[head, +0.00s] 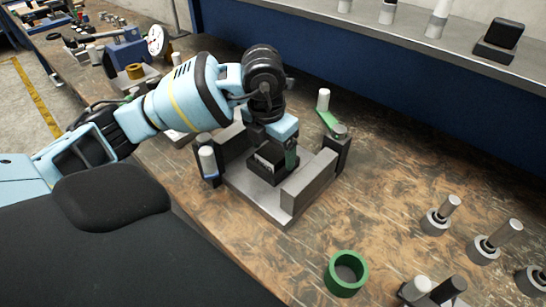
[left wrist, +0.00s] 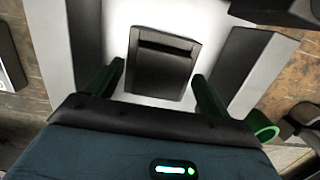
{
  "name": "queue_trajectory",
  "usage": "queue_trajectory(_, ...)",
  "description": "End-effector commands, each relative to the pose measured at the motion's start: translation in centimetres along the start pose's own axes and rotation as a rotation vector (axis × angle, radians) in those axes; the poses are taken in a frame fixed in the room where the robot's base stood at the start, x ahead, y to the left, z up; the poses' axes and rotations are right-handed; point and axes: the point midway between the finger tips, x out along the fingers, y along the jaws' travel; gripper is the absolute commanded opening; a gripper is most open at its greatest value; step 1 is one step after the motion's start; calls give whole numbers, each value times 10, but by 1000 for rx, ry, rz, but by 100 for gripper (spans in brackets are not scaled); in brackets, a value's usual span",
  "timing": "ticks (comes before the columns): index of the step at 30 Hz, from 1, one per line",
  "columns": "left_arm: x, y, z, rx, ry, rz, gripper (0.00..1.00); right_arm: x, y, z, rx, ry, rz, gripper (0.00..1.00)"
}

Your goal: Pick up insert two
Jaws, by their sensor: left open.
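A dark block with a slot in its top (head: 268,168) sits in the grey metal fixture (head: 262,197), between its raised side walls. I see no label on it, so I cannot tell whether it is insert two. My left gripper (head: 278,155) points down at this block. In the left wrist view, the block (left wrist: 160,65) shows between and beyond the two green fingers of my left gripper (left wrist: 157,88). The fingers are open, with a gap to the block on both sides. The gripper hides part of the block in the head view. My right gripper is not in view.
Clamps with white-tipped handles (head: 208,160) stand at the fixture's sides, one with a green arm (head: 328,119). A green ring (head: 346,273) and several metal pins in round bases (head: 440,214) lie on the wooden bench. A grey shelf (head: 400,26) runs along the back.

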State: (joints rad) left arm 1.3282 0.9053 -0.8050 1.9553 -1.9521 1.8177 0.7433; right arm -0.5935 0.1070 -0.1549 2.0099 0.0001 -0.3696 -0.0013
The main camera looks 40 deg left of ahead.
Motion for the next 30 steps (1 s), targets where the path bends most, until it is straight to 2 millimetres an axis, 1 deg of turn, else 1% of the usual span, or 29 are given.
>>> queue_trajectory(5,0,0,0,0,0,0,80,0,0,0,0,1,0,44)
queue_trajectory(8,0,0,0,0,0,0,68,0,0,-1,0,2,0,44)
queue_trajectory(21,0,0,0,0,0,0,11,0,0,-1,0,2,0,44)
queue_trajectory(24,0,0,0,0,0,0,0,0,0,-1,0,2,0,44)
queue_trajectory(30,-3,0,1,-1,-7,0,0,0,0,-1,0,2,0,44)
